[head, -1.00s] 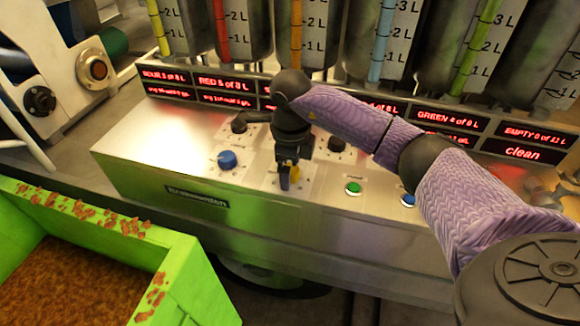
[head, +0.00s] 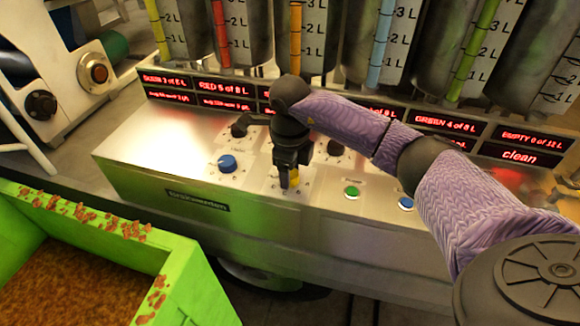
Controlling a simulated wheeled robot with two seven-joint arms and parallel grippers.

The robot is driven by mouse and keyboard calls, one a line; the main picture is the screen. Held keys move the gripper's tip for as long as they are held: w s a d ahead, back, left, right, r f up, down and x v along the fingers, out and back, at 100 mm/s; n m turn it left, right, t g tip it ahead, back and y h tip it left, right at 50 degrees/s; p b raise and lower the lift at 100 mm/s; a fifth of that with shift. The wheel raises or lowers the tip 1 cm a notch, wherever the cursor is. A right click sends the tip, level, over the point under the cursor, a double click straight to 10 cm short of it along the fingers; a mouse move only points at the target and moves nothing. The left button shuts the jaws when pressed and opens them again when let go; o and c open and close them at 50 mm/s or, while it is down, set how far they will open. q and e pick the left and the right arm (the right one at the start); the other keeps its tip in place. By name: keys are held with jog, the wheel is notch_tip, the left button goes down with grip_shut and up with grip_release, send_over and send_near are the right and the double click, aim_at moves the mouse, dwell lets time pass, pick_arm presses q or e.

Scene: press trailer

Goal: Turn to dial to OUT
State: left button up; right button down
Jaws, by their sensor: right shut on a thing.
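A small yellow dial (head: 295,182) sits on the sloping metal control panel (head: 136,150), mostly hidden by my right gripper. My right gripper (head: 288,176) points down from above and is shut on the yellow dial. A blue dial (head: 227,163) with a white mark stands to its left on the same panel. The lettering around the dials is too small to read, so I cannot tell which one is at OUT. My left gripper is not in view.
Black knobs stand behind, at left (head: 239,128) and right (head: 335,147). A green button (head: 352,192) and a blue button (head: 406,203) lie to the right. Red displays and tanks line the back. A green bin (head: 178,285) stands front left.

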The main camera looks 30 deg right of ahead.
jog(key=shift+r+m+p, duration=0.2)
jog(key=shift+m+p, duration=0.55)
jog(key=shift+m, duration=0.45)
jog(key=shift+m+p, duration=0.7)
jog(key=shift+m, duration=0.5)
jog(key=shift+m+p, duration=0.55)
jog(key=shift+m, duration=0.55)
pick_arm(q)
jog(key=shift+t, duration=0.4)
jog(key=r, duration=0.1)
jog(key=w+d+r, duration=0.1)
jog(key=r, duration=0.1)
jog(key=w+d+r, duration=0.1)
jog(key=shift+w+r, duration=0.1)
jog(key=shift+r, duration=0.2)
pick_arm(e)
jog(key=shift+f+m, duration=0.1)
jog(key=shift+m, duration=0.2)
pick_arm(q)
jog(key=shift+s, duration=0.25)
pick_arm(e)
jog(key=shift+c, duration=0.5)
grip_release()
